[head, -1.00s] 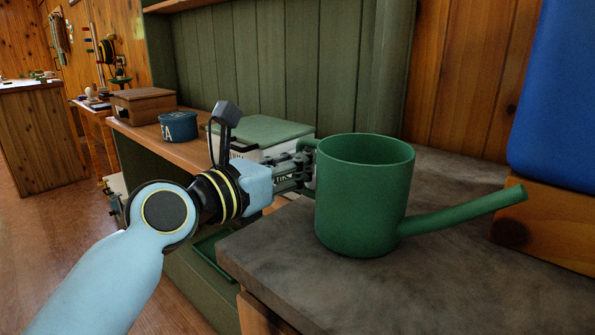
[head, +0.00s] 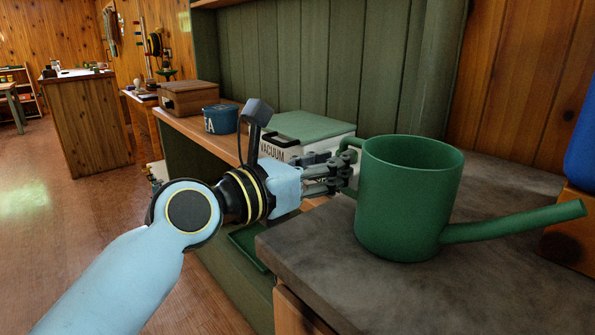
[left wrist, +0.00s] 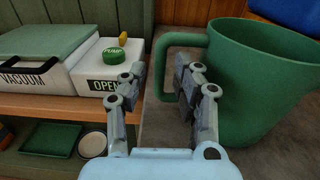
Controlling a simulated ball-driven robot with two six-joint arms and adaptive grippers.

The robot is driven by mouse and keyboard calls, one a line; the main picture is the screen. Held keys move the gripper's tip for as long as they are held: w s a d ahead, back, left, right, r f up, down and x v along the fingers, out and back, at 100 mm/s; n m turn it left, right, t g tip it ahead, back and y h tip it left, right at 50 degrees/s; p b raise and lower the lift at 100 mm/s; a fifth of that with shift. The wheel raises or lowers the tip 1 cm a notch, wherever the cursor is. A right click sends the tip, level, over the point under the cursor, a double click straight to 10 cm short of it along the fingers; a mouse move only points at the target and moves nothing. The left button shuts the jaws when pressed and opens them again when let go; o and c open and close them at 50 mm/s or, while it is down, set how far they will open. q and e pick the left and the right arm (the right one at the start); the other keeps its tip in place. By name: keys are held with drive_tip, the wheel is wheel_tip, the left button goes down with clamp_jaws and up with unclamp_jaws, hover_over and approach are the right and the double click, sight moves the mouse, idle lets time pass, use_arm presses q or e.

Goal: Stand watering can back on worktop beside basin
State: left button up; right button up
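The green watering can (head: 408,205) stands upright on the dark grey worktop (head: 310,250), its spout pointing right and its handle (head: 348,146) on the left. My left gripper (head: 340,173) is at the handle. In the left wrist view, the can (left wrist: 255,85) is at the right, and the fingers of my left gripper (left wrist: 157,82) are spread apart. The handle (left wrist: 160,58) passes between or just beyond them, with a visible gap on the left side. My right gripper is not in view. I see no basin.
A blue container (head: 582,145) sits on a wooden block (head: 572,232) at the right, near the spout. Left of the can, a lower wooden shelf holds a white vacuum box (head: 300,150), a blue tin (head: 220,119) and a wooden box (head: 190,97). The front worktop is clear.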

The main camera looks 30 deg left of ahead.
use_arm(q)
drive_tip(key=p+v, duration=0.1)
drive_tip(key=v, duration=0.8)
drive_tip(key=shift+s+a, duration=0.1)
drive_tip(key=shift+s, duration=0.2)
